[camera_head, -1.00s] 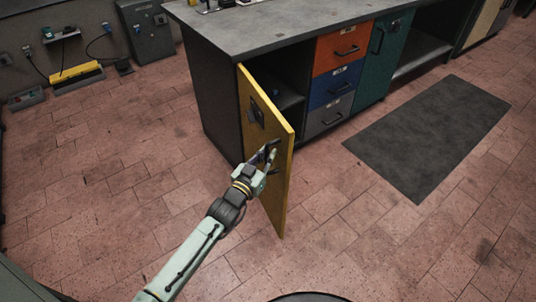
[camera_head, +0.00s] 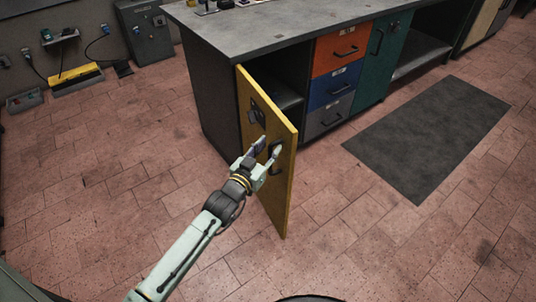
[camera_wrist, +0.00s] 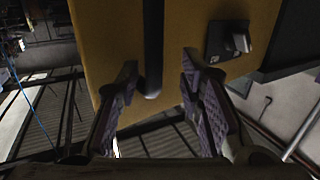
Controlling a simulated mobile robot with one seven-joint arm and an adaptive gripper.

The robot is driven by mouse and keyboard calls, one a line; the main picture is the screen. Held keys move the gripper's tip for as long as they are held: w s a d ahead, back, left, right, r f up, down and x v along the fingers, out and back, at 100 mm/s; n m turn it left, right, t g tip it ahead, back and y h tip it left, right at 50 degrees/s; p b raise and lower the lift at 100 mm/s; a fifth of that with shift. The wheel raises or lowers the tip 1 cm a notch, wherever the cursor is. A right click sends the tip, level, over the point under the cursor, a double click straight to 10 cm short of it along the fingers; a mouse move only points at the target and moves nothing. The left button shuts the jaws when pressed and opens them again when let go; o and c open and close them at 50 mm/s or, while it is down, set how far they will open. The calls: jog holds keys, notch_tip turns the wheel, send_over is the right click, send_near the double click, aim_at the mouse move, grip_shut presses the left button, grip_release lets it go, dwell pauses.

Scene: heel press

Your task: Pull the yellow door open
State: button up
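The yellow door (camera_head: 275,208) stands ajar on the left end of the workbench, swung out from a dark compartment. Its dark bar handle (camera_wrist: 153,50) runs down the door face in the wrist view, and part of it shows behind my fingers in the head view (camera_head: 275,168). My gripper (camera_head: 268,148) is at the door's outer face by the handle. Its fingers are spread, and in the wrist view the gripper (camera_wrist: 158,70) has the handle between its fingers, with gaps on both sides. A dark latch (camera_head: 256,113) sits on the door.
The grey-topped workbench (camera_head: 270,30) has orange (camera_head: 342,48), blue (camera_head: 333,86) and grey (camera_head: 323,117) drawers and a teal door (camera_head: 384,60). A dark mat (camera_head: 430,140) lies on the floor to the right. The tiled floor left of the door is clear.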

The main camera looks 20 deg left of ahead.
aim_at(278, 120)
jog(key=shift+t, duration=0.3)
notch_tip(278, 120, up, 7)
jog(key=shift+w+f, duration=0.1)
jog(key=shift+w, duration=0.05)
jog(key=shift+g, duration=0.8)
jog(key=f, duration=0.5)
jog(key=shift+s+d, duration=0.2)
jog(key=shift+d, duration=0.05)
jog(key=s+a+p, duration=0.8)
jog(key=a+p, duration=0.1)
jog(key=shift+s+a+f+p, duration=0.2)
jog(key=shift+a+f+p, duration=0.15)
jog(key=shift+f+p, duration=0.05)
